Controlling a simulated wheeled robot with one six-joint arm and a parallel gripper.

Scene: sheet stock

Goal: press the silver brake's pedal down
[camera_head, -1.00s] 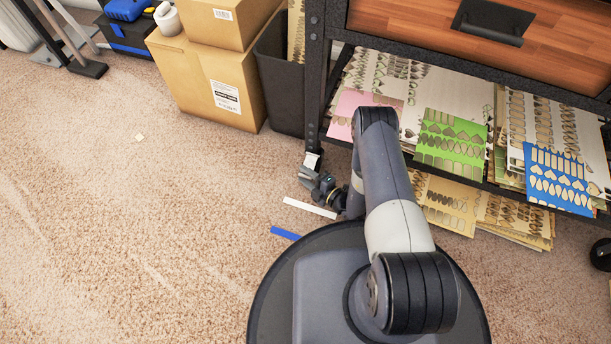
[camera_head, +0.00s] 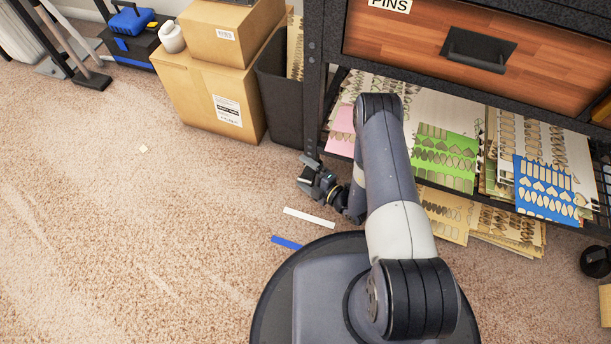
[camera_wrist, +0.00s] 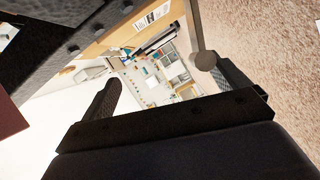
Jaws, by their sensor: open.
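I cannot make out a silver brake or its pedal in either view. Beyond the fingers, that view shows a tilted, distant part of the room with pale walls and small items, too small to tell apart.
A black-framed shelf (camera_head: 312,80) with a wooden drawer (camera_head: 400,33) and patterned sheets stands ahead. Cardboard boxes (camera_head: 212,95), a dark bin (camera_head: 283,100) and a blue-and-black toolbox (camera_head: 132,45) line the back left. A dark round object (camera_head: 598,258) sits at right. Carpet at left is mostly clear.

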